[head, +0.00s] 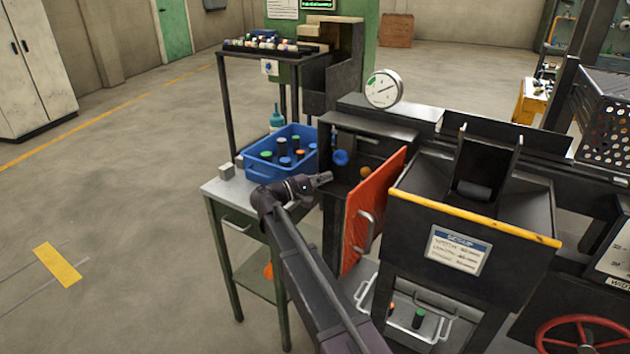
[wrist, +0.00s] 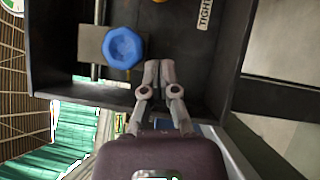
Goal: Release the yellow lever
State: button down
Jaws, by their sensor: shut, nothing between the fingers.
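I cannot make out a clear yellow lever. An orange-yellow knob (head: 365,172) sits inside the dark open cabinet (head: 370,128), right of a blue knob (head: 341,158). In the wrist view only a sliver of the orange-yellow knob (wrist: 160,1) shows at the top edge, and the blue faceted knob (wrist: 124,47) is left of the fingers. My gripper (head: 326,178) is at the cabinet's left front, just below the blue knob in the head view. In the wrist view my gripper (wrist: 159,66) has its fingers together and empty, apart from both knobs.
An orange door (head: 374,213) with a handle stands open right of my arm. A blue crate (head: 262,172) of cylinders sits on a side table at left. A hopper with a yellow front bar (head: 470,217) stands at right. The floor at left is clear.

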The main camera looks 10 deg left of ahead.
jog(key=x, duration=0.4)
jog(key=shift+d+r, duration=0.1)
jog(key=shift+s+d+r+p, duration=0.15)
jog(key=shift+d+p, duration=0.15)
jog(key=shift+d, duration=0.65)
jog(key=shift+s+d+r+p, duration=0.15)
jog(key=shift+d+p, duration=0.1)
jog(key=shift+d, duration=0.7)
jog(key=shift+a, duration=0.15)
